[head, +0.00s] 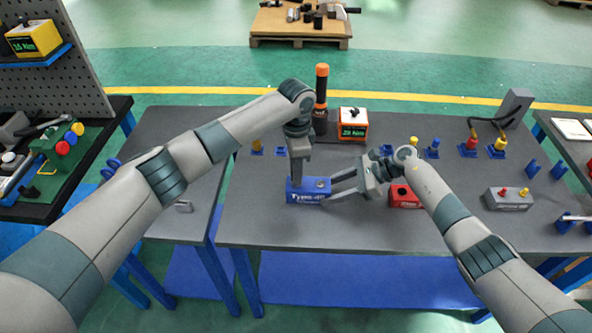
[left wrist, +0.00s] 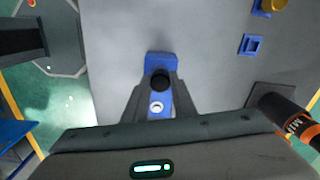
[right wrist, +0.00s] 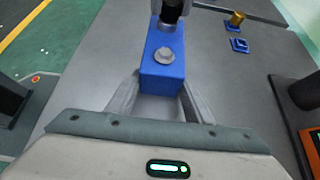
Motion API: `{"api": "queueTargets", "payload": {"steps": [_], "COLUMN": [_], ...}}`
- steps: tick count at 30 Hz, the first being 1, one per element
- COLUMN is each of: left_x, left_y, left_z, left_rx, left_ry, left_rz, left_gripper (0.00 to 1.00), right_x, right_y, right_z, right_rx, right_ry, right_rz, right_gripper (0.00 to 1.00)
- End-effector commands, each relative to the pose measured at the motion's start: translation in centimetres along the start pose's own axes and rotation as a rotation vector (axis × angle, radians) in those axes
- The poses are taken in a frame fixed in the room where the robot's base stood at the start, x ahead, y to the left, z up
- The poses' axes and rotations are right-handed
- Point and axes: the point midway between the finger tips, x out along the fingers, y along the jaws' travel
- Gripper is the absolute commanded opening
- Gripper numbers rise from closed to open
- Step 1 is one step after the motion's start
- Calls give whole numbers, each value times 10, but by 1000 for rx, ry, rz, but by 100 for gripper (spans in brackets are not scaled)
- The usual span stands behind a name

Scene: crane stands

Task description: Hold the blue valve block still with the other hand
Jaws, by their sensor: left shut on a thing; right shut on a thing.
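The blue valve block (head: 313,197) lies on the grey table, its printed side facing me. In the right wrist view, the block (right wrist: 163,72) has a silver hex fitting (right wrist: 165,56) on top and a black round part (right wrist: 172,10) at its far end. My left gripper (head: 297,178) comes down from above and is shut on that black part (left wrist: 160,80) over the block's left end. My right gripper (head: 334,186) reaches in from the right, its fingers shut on either side of the block's right end. The left fingers partly hide the black part.
An orange-topped tool (head: 321,88) stands upright at the back beside an orange box (head: 353,124) with a display. A grey block (head: 508,199) with red knobs lies to the right. The table's front strip is clear.

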Motion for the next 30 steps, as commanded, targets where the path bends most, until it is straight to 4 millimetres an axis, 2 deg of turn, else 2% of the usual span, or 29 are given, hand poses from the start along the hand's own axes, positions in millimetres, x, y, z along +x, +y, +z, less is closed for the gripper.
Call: {"api": "queueTargets", "payload": {"steps": [8, 18, 21, 30], "left_x": [-1, 0, 0, 0], "left_y": [-1, -1, -1, -1], "left_z": [0, 0, 0, 0], "left_rx": [57, 384, 435, 448], "left_ry": [0, -2, -2, -1], "left_rz": [-2, -3, -3, -3], "left_gripper": [0, 0, 0, 0], "right_x": [0, 0, 0, 0], "right_y": [0, 0, 0, 0], "right_z": [0, 0, 0, 0], "right_rx": [-1, 0, 0, 0], "right_ry": [0, 0, 0, 0], "right_rz": [1, 1, 1, 2], "right_gripper": [16, 16, 16, 16]}}
